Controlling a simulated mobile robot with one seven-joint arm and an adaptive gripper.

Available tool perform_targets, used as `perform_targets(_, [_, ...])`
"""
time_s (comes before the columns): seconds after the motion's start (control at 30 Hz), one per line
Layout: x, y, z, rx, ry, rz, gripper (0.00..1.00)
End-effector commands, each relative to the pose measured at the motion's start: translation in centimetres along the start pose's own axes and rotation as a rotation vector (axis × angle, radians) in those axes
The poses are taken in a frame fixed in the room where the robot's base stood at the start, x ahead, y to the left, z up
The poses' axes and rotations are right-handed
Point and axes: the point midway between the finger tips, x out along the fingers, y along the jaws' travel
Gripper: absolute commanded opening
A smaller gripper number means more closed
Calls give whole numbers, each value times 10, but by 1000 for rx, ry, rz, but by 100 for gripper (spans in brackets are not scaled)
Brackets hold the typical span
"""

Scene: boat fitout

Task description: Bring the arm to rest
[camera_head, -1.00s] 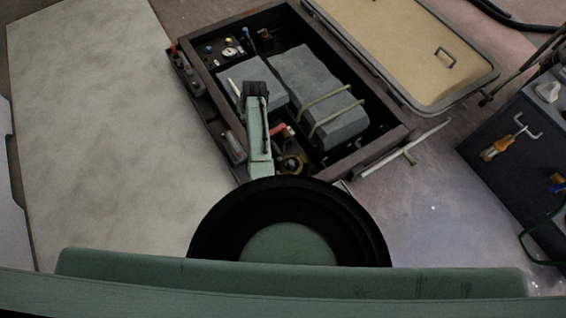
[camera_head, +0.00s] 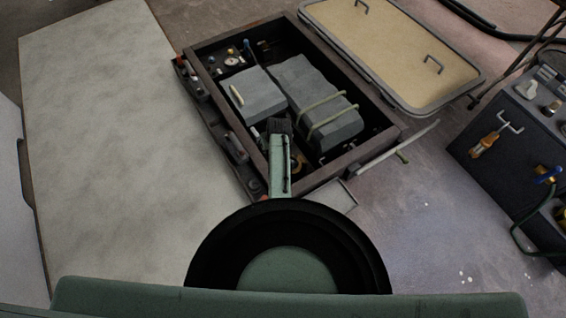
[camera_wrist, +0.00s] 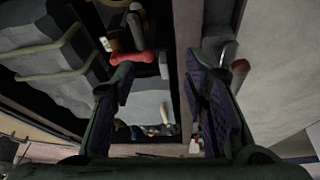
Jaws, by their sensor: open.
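My gripper (camera_wrist: 163,105) is open in the wrist view, with its two dark ridged fingers apart and nothing held between them. In the head view my green arm reaches up from the bottom, and its dark end (camera_head: 280,126) is over the near part of an open dark-framed bay (camera_head: 352,174). In the wrist view the bay's rim runs between the fingers and a grey block (camera_wrist: 150,102) lies beyond them. I cannot tell how high the gripper is above the rim.
The bay holds a large grey block with straps (camera_head: 310,95) and a smaller grey block (camera_head: 250,98). A pale panel (camera_head: 110,150) lies left, a tan framed lid (camera_head: 400,55) lies upper right, and a dark tool cabinet (camera_head: 505,125) stands right. A rod (camera_head: 405,145) sticks out at the bay's right.

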Motion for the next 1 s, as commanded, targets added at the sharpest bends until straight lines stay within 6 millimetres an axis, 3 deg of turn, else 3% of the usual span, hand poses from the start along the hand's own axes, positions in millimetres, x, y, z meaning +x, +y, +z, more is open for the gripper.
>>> perform_targets(0.3, [3, 22, 48, 75, -5, 34, 41])
perform_targets(0.6, [3, 27, 63, 101, -4, 43, 41])
perform_targets(0.87, [0, 26, 55, 95, 10, 46, 41])
perform_targets(0.97, [-12, 22, 23, 71, 73, 59, 41])
perform_targets(1.0, [-20, 19, 4, 56, 112, 67, 41])
